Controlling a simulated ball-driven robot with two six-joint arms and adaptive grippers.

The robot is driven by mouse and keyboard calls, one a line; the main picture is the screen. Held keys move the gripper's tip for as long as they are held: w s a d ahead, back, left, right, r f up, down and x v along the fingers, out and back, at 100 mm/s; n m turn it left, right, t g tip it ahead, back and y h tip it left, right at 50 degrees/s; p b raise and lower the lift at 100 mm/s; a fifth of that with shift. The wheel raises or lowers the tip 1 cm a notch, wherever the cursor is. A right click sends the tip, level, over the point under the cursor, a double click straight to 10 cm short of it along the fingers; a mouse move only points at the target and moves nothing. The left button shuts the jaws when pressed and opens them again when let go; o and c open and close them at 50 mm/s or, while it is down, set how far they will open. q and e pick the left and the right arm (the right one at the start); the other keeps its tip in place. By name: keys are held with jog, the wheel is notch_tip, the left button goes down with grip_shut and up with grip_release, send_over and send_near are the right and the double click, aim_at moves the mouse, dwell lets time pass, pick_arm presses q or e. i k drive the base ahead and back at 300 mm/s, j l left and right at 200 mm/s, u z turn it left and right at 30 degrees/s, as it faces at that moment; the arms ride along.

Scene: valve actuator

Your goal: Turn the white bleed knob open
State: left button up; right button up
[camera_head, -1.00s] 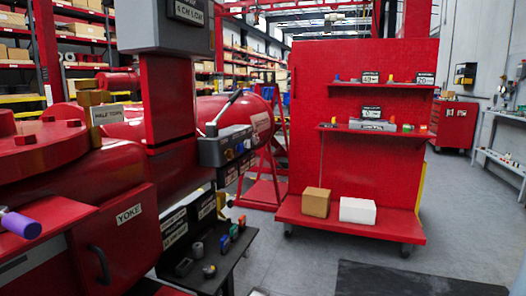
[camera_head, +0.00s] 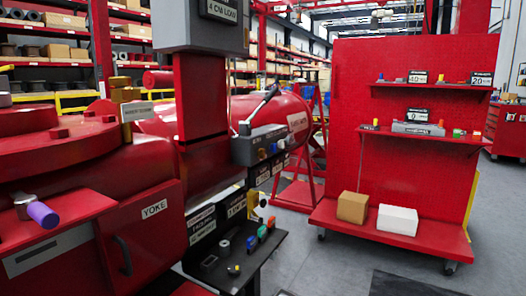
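I cannot pick out a white bleed knob for certain. A grey valve block (camera_head: 243,152) with a raised lever (camera_head: 262,106) is mounted on the red actuator (camera_head: 158,206), right of its column. Neither of my grippers is in view.
A dark bench (camera_head: 240,262) with small coloured parts stands below the block. A purple-handled tool (camera_head: 42,213) lies on a red ledge at left. A red wheeled rack (camera_head: 417,240) holds a cardboard box (camera_head: 353,206) and a white box (camera_head: 397,220). Grey floor (camera_head: 310,265) lies between.

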aim_at(281, 144)
jog(key=u, duration=0.35)
jog(key=i+l+u, duration=0.6)
jog(key=l+u, duration=0.2)
